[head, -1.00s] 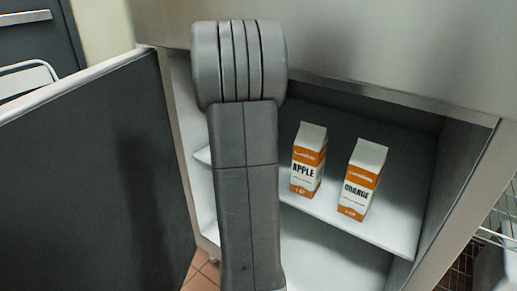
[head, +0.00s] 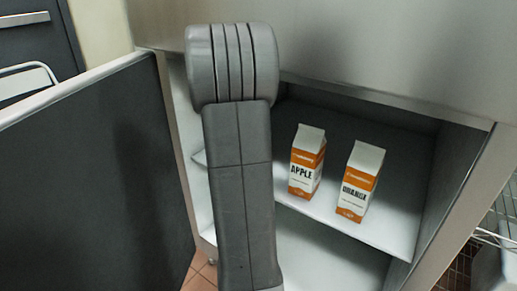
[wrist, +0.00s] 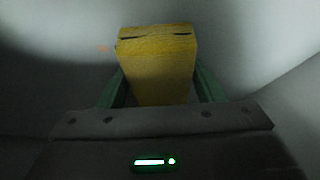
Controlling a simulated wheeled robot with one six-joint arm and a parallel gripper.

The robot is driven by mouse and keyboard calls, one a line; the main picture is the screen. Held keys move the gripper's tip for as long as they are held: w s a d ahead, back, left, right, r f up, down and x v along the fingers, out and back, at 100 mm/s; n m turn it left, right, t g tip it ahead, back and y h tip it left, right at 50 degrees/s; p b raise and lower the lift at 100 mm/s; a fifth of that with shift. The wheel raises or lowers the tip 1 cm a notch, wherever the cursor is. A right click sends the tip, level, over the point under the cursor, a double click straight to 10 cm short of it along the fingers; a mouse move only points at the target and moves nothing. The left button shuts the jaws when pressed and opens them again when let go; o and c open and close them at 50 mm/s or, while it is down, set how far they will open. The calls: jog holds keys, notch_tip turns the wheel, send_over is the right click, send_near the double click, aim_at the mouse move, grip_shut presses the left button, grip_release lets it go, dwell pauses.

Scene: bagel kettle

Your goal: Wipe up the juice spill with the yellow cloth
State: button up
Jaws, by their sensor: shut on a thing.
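The yellow cloth (wrist: 158,65) is a folded block in the wrist view, held between the green fingers of my gripper (wrist: 160,84). My gripper is shut on it. The far edge of the cloth is close to a pale surface; I cannot tell whether it touches. In the head view my arm hides the gripper and the cloth, and no spill shows there.
An open cabinet has a white shelf (head: 386,232) holding an apple carton (head: 306,163) and an orange carton (head: 358,183), both upright. A dark open door (head: 80,180) stands at left. A wire rack (head: 494,237) is at right. The wrist view is dim.

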jog(key=shift+s+a+f, duration=0.3)
jog(key=shift+s+a, duration=0.25)
jog(key=shift+s, duration=0.3)
jog(key=shift+w+a+r, duration=0.1)
jog(key=shift+w+a, duration=0.4)
jog(key=shift+a, duration=0.35)
jog(key=shift+w+d+r+p, duration=0.15)
jog(key=shift+w+d+p, duration=0.15)
jog(key=shift+w+p, duration=0.35)
jog(key=shift+w+d+p, duration=0.6)
jog(key=shift+w+d, duration=0.35)
jog(key=shift+w, duration=0.15)
jog(key=shift+r, duration=0.1)
